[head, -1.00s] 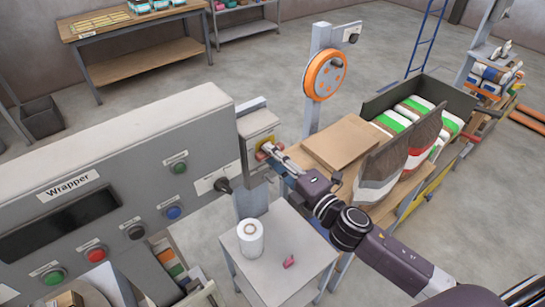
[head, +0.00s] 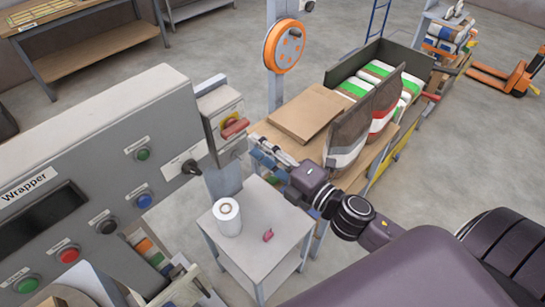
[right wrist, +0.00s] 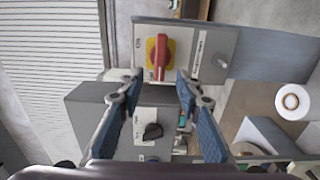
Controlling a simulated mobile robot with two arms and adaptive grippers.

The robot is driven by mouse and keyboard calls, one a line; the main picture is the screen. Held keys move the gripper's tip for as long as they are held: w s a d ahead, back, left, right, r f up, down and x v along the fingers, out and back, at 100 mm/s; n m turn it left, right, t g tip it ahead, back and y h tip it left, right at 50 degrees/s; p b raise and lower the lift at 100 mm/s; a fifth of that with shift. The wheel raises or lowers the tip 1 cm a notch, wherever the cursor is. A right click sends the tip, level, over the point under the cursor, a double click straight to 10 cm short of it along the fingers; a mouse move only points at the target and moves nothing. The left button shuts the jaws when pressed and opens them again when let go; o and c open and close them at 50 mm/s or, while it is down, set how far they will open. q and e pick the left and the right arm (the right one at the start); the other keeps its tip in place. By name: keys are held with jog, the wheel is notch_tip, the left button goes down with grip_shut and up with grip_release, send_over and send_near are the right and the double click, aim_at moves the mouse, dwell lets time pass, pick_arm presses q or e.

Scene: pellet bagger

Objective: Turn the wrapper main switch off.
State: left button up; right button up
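The wrapper main switch (head: 234,128) is a red handle on a yellow plate, on a grey box at the right end of the wrapper panel (head: 95,150). Its handle lies level along the box face in the head view. In the right wrist view the red handle (right wrist: 160,57) is upright in the picture, parallel to the sideways label text. My right gripper (head: 258,147) is just in front and right of the box, apart from the handle. In the right wrist view its fingers (right wrist: 160,85) are spread and empty, with the handle beyond the gap. My left gripper is not in view.
A black selector knob (head: 190,167) sticks out beside the switch box. A small table (head: 262,238) below carries a white roll (head: 227,216) and a pink item (head: 268,235). Right of my gripper are a brown carton (head: 308,114) and bags in a bin.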

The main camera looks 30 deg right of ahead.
jog(key=shift+v, duration=2.2)
